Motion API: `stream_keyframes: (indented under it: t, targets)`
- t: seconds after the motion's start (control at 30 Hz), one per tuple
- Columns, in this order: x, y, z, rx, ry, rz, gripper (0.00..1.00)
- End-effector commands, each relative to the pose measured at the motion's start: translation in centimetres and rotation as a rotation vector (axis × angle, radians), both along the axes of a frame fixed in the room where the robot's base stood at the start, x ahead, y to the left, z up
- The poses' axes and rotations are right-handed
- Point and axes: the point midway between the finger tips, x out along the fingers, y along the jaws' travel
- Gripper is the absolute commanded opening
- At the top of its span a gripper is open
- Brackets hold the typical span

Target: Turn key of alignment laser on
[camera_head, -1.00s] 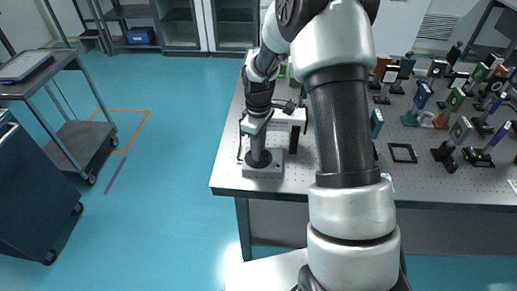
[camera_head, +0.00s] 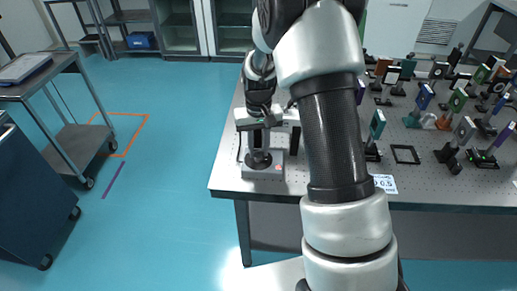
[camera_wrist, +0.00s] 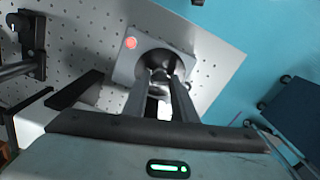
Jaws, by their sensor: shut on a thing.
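The alignment laser's key unit is a grey box (camera_head: 250,173) at the near left corner of the optical table, with a black round key switch (camera_wrist: 158,62) on top. A red button (camera_wrist: 131,43) sits on the box beside the switch. My gripper (camera_head: 259,149) points down onto the switch. In the wrist view my gripper (camera_wrist: 163,82) has its two fingers close together over the black switch, shut on the key. The key itself is mostly hidden between the fingertips, so I cannot tell its angle.
The perforated optical table (camera_head: 420,185) holds several mounted optics at the right and an empty black square frame (camera_head: 405,154). A white sign (camera_head: 385,184) lies by the front edge. A dark cart (camera_head: 35,190) stands left across open blue floor.

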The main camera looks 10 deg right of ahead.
Motion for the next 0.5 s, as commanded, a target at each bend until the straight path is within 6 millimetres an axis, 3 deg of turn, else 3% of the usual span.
stream_keyframes:
  t: [0.5]
  targets:
    - [0.13, 0.0, 0.15, 0.0, -0.004, -0.272, 0.03]
